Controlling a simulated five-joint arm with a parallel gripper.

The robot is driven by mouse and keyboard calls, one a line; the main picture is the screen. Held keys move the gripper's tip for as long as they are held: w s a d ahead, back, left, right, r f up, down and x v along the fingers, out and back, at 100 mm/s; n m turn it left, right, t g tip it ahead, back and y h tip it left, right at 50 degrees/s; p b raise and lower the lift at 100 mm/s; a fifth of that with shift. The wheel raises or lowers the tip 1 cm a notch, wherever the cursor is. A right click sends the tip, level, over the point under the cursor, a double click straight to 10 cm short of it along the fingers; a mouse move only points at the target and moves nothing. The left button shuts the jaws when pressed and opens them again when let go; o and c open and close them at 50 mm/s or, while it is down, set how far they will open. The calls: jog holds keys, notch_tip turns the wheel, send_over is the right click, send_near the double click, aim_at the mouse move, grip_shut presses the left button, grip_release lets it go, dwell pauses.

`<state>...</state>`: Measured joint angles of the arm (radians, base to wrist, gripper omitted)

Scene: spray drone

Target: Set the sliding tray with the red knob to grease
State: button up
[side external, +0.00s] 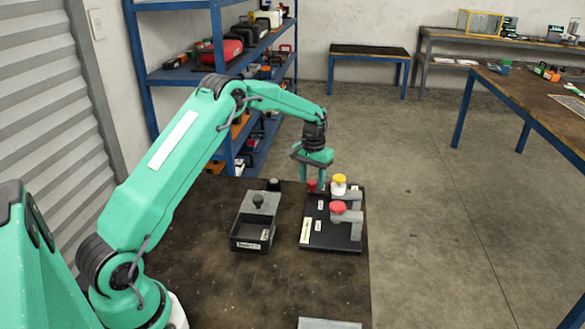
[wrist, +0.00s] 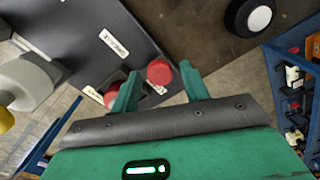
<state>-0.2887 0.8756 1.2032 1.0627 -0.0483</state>
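A black panel (side external: 322,236) stands on the bench, and its dark surface fills the upper left of the wrist view (wrist: 75,35). A small red knob (side external: 311,184) is at its far left end, low between my fingers. In the wrist view, a red knob (wrist: 159,72) shows between the fingertips, and another red part (wrist: 110,96) is partly hidden behind the left finger. My gripper (side external: 312,179) is open and points down; its spread fingers also show in the wrist view (wrist: 158,80). I cannot tell whether they touch the knob. White labels (wrist: 113,43) are too small to read.
The bench front is mostly clear.

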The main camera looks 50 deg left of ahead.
grip_shut()
jog(key=shift+s+d+r, duration=0.1)
jog(key=shift+s+d, duration=1.45)
jog(key=shift+d, duration=0.05)
jog(key=shift+o, duration=1.1)
grip_release()
jog(key=shift+r, duration=0.1)
notch_tip(320, 180, up, 8)
jog(key=shift+f, duration=0.2)
